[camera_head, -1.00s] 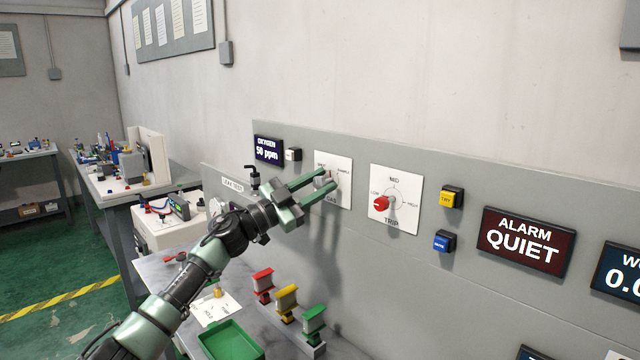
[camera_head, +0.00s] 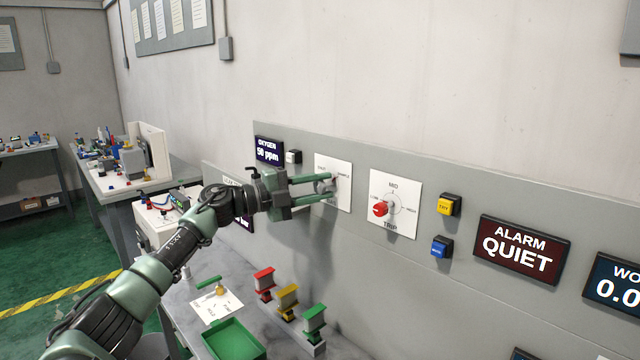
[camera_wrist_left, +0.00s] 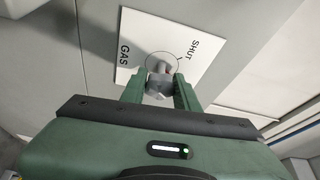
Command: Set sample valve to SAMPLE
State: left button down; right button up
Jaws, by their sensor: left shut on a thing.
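The sample valve is a small grey knob (camera_wrist_left: 160,82) with a bit of red, on a white plate (camera_head: 346,201) on the grey wall panel. The plate's right-hand label reads SAMPLE in the head view; GAS and SHUT show on the plate in the wrist view (camera_wrist_left: 126,53). My left gripper (camera_head: 333,187) reaches it from the left, its two green fingers around the knob and shut on it. The fingertips (camera_wrist_left: 158,92) also show in the wrist view. The fingers hide much of the knob, so I cannot tell its exact pointing. My right gripper is not in view.
Right of the plate is the TRIP dial (camera_head: 381,209) with a red knob, then yellow (camera_head: 449,204) and blue (camera_head: 442,246) buttons. The ALARM QUIET display (camera_head: 520,250) is further right. Below are a green tray (camera_head: 233,340) and red, yellow and green handled pieces.

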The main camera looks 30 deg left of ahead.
pick_arm(q)
jog(key=shift+m, duration=0.6)
jog(key=shift+f+g, duration=0.15)
jog(key=shift+g, duration=0.15)
jog(key=c, duration=1.1)
grip_release()
jog(key=shift+o, duration=0.2)
jog(key=shift+s, duration=0.1)
jog(key=b+v, duration=0.3)
jog(key=v, duration=0.4)
jog(key=shift+s+a, duration=0.2)
jog(key=shift+s, duration=0.15)
